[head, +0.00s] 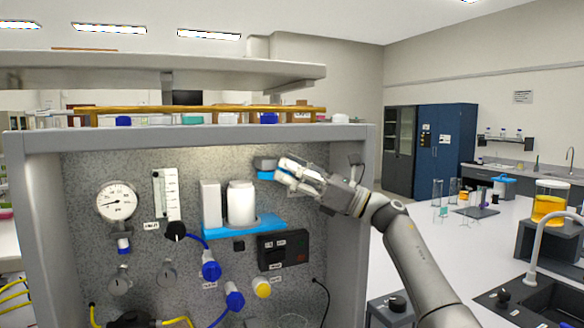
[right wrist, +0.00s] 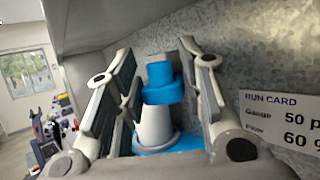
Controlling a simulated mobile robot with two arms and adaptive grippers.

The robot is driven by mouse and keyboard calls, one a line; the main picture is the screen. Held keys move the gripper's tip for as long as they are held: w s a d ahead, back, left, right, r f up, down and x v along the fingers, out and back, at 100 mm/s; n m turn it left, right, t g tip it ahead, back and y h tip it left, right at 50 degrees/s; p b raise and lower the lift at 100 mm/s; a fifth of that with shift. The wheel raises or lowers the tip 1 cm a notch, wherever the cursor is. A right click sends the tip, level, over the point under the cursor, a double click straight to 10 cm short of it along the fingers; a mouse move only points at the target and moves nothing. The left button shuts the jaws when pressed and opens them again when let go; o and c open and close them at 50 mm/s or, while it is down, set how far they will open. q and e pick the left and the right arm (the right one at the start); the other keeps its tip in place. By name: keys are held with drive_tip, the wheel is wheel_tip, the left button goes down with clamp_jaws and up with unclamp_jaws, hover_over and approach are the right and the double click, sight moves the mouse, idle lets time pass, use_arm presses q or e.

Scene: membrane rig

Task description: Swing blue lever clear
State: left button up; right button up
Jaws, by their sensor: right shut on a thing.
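The blue lever (head: 266,175) shows as a short blue piece under a grey block (head: 264,163) on the panel, above and right of a white cylinder (head: 241,203). My right gripper (head: 284,172) reaches it from the right and is shut on it. The fingers hide part of the lever in the head view. My left gripper is not in view.
The white cylinder stands on a blue bracket (head: 232,230). A dark display box (head: 283,250) is below right, and a run card (right wrist: 282,120) is right of my fingers. A shelf (head: 170,72) overhangs the rig. The rig's right side post (head: 364,150) is close to my arm.

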drive_tip(key=shift+a+f, duration=0.1)
drive_tip(key=shift+f, duration=0.05)
drive_tip(key=o, duration=0.7)
drive_tip(key=shift+c, duration=0.2)
drive_tip(key=shift+o, duration=0.2)
drive_tip(key=shift+a, duration=0.1)
